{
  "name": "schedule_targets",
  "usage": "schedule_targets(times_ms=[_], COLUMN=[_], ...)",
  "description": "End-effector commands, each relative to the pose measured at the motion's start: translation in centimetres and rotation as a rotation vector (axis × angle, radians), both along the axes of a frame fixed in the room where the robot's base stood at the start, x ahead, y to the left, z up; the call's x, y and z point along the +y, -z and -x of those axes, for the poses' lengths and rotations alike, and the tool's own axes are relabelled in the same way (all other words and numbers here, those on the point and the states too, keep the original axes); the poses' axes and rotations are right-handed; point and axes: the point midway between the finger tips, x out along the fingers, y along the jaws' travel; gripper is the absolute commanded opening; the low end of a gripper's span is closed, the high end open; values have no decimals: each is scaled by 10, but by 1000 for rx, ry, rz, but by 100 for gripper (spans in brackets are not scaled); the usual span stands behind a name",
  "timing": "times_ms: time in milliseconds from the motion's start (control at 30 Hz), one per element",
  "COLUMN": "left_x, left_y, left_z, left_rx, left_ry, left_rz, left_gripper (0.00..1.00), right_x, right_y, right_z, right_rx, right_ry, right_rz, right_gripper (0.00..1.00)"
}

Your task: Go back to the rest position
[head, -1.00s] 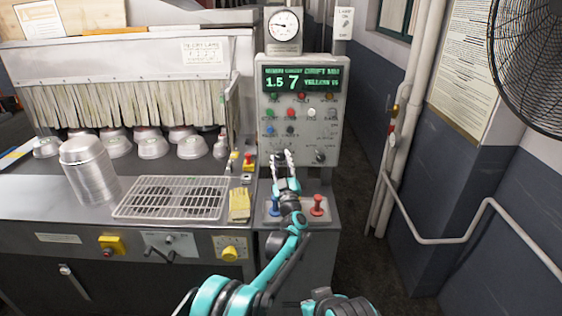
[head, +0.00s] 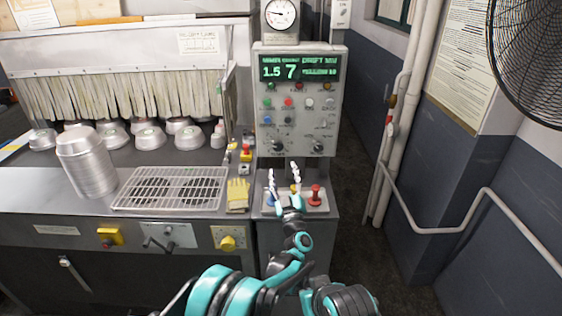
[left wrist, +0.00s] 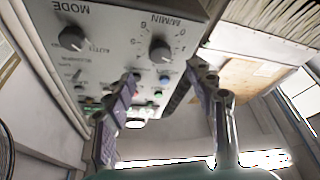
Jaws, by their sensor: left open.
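My left gripper (head: 283,178) is open and empty in front of the control column, just above its lower ledge with the levers. Its two fingers point up and stand wide apart. In the left wrist view the fingers (left wrist: 165,105) are spread, with nothing between them. The control panel (head: 298,105) with its lit display, buttons and knobs is behind and above the gripper. In the left wrist view the panel (left wrist: 115,45) appears upside down, with two black knobs near. The right gripper does not show in the head view.
A red lever (head: 315,195) and a blue lever (head: 270,198) stand on the ledge close to the gripper. Left are yellow gloves (head: 238,194), a wire rack (head: 170,188) and stacked pans (head: 86,162). More pans sit under the strip curtain (head: 125,96). A pipe rail (head: 440,231) and fan are right.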

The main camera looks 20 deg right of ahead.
Motion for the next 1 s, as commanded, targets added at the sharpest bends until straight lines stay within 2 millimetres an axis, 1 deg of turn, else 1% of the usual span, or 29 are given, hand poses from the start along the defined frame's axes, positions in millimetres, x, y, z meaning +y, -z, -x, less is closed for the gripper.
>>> schedule_targets(times_ms=[33, 100, 200, 500, 567, 667, 767, 800, 867, 900, 967, 1000], left_x=[0, 1, 2, 2, 3, 11, 26, 36, 51, 62, 81, 94], left_y=[2, 5, 7, 7, 5, -11, -42, -55, -74, -85, -96, -102], left_z=[7, 14, 19, 20, 19, 16, 14, 14, 17, 20, 28, 35], left_rx=[0, 0, 0, 1, 0, 5, 22, 34, 62, 84, 124, 154], left_ry=[1, 2, 1, 0, 3, 22, 67, 90, 127, 150, 181, 198], left_rz=[1, 0, -1, 0, -3, -23, -70, -96, -139, -170, -215, -244], left_gripper=[56, 56, 56, 56, 56, 56, 56, 56, 56, 56, 56, 56], right_x=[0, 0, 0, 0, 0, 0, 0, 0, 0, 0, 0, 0], right_y=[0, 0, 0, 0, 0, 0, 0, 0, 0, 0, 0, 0], right_z=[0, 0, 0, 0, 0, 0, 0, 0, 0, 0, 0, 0], right_rx=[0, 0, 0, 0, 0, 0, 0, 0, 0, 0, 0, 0], right_ry=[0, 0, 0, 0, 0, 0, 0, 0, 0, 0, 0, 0], right_rz=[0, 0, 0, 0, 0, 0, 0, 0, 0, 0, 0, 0], right_gripper=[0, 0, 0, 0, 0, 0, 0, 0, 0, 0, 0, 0])
